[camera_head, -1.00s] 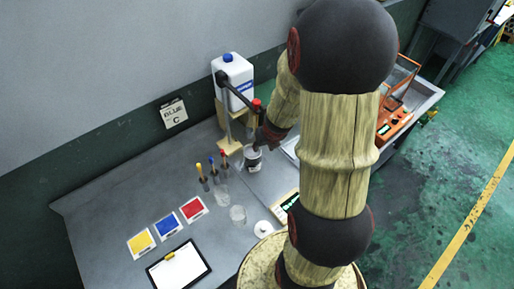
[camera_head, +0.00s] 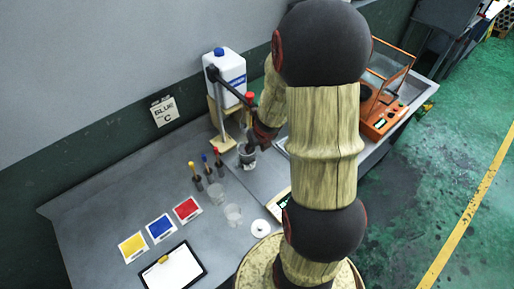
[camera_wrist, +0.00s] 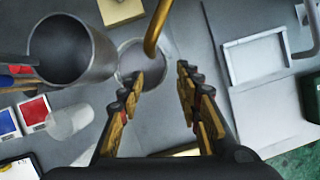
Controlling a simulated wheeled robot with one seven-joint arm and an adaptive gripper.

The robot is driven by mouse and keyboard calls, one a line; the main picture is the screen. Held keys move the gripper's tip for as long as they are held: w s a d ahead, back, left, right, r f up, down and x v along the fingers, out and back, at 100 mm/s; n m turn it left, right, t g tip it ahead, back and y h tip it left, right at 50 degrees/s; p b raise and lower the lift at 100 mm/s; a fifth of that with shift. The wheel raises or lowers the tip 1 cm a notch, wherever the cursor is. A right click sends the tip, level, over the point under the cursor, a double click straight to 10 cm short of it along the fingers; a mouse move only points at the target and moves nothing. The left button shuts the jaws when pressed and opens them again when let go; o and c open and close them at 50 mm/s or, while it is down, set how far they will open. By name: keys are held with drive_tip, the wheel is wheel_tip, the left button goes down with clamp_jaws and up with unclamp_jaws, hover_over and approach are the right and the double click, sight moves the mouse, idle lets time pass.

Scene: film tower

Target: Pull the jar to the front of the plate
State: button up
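The jar (camera_head: 247,158) is an open-topped grey cylinder standing near the wooden-based stand. In the wrist view I take it to be the large dark-mouthed cylinder (camera_wrist: 72,48) left of my fingers. A pale ring (camera_wrist: 137,58) lies beside it, under a brass-coloured rod (camera_wrist: 157,28). The plate seems to be the lighter grey sheet (camera_head: 263,182) under this area; its edges are partly hidden by my arm. My gripper (camera_wrist: 160,90) is open, with bare grey surface between its fingers. In the head view my gripper (camera_head: 256,140) is close to the jar; contact cannot be told.
A white bottle (camera_head: 228,75) stands behind. A white tray (camera_wrist: 255,60) and an orange balance (camera_head: 382,118) are to the right.

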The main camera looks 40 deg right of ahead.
drive_tip(key=b+x, duration=0.3)
drive_tip(key=x, duration=0.3)
drive_tip(key=shift+w+d+f+b, duration=0.1)
drive_tip(key=shift+w+f+b, duration=0.05)
drive_tip(key=shift+f+b, duration=0.2)
drive_tip(key=shift+c, duration=0.4)
drive_tip(key=c, duration=0.7)
clamp_jaws()
